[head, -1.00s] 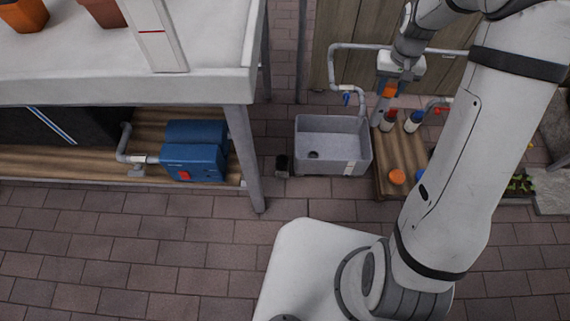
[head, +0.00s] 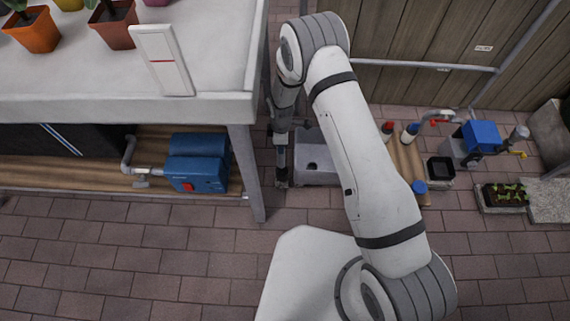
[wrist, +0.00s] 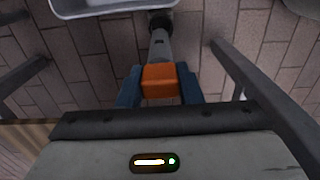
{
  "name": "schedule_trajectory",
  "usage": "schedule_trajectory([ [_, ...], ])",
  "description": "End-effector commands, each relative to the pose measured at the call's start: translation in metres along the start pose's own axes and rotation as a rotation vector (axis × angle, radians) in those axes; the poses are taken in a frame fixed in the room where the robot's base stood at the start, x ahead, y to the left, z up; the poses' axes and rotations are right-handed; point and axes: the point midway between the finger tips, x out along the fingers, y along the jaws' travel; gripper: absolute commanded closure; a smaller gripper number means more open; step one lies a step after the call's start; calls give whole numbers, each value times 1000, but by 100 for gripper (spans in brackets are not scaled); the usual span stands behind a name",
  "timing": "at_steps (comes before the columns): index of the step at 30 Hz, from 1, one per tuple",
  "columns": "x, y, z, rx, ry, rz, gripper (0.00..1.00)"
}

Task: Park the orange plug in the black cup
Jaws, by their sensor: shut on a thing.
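The orange plug (wrist: 160,81) is between the two blue fingers of my gripper (wrist: 160,88) in the wrist view; a grey stem (wrist: 159,45) runs on from it. My gripper is shut on the plug.
The white table's leg (head: 244,170) stands close on the left, with a blue pump (head: 198,160) on the shelf beyond. A wooden stand (head: 409,163) with bottles is further right. Brick floor in front is clear.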

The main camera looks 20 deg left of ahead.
Motion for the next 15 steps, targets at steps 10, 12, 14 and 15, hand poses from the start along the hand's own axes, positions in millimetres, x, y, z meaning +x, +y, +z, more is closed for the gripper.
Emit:
schedule_trajectory([
  [10, 54, 0, 1, 4, 0, -1, 100],
  [12, 63, 0, 1, 4, -1, -1, 100],
  [14, 73, 0, 1, 5, -1, -2, 100],
  [15, 79, 0, 1, 5, -1, -2, 100],
])
